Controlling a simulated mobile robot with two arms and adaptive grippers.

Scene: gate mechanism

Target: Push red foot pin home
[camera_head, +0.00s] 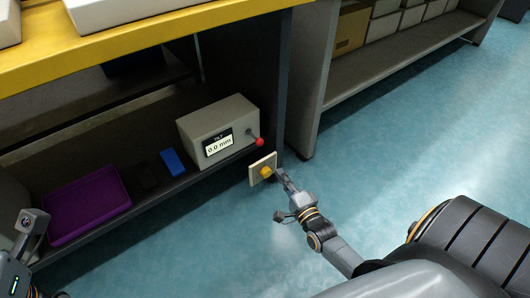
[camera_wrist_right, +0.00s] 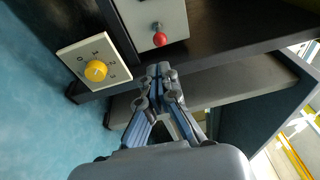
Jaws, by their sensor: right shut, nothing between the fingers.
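The red foot pin (camera_head: 259,142) sticks out on a short stem from the right end of a grey box (camera_head: 214,118) with a display reading 0.0 mm. In the right wrist view the red pin (camera_wrist_right: 160,39) is just beyond my fingertips, with a visible gap. My right gripper (camera_head: 279,173) is shut and empty, below and to the right of the pin. It also shows in the wrist view (camera_wrist_right: 159,69). Part of my left gripper (camera_head: 33,221) shows at the left edge; its jaw state is unclear.
A pale plate (camera_wrist_right: 71,52) with a yellow dial (camera_wrist_right: 96,71) sits beside the red pin, close to my right gripper. A blue block (camera_head: 172,162) and a purple tray (camera_head: 88,205) are on the low shelf. A yellow-edged tabletop (camera_head: 130,48) overhangs it. Open floor lies right.

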